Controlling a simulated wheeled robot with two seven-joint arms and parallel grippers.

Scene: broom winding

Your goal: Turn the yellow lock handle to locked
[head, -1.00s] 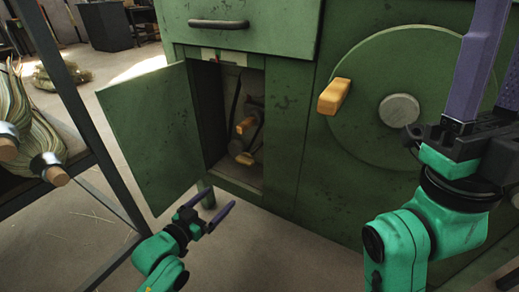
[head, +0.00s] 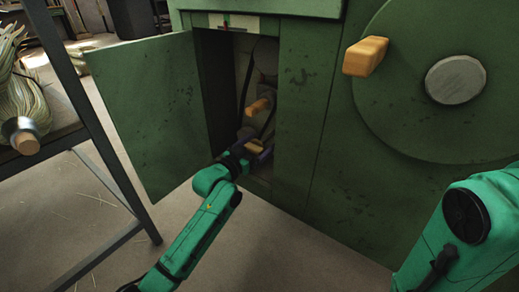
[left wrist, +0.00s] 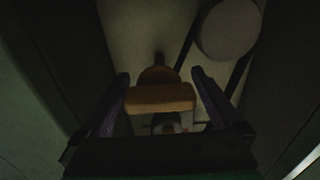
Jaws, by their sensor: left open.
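Inside the open cabinet are two yellow handles, an upper one (head: 258,105) and a lower one (head: 254,146). I cannot tell for sure which is the lock handle. My left gripper (head: 262,153) reaches into the cabinet at the lower handle; its fingers are partly hidden. In the left wrist view, a yellow bar (left wrist: 160,98) lies crosswise between the open fingers of my left gripper (left wrist: 160,74). The fingers stand on either side of it, and I see no clear grip. My right gripper is out of view.
The green cabinet door (head: 150,115) stands open at the left. A large green wheel (head: 410,110) with a yellow crank handle (head: 365,56) is on the right. A rack (head: 75,135) with a bristle bundle (head: 25,105) stands far left. The opening is narrow and dark inside.

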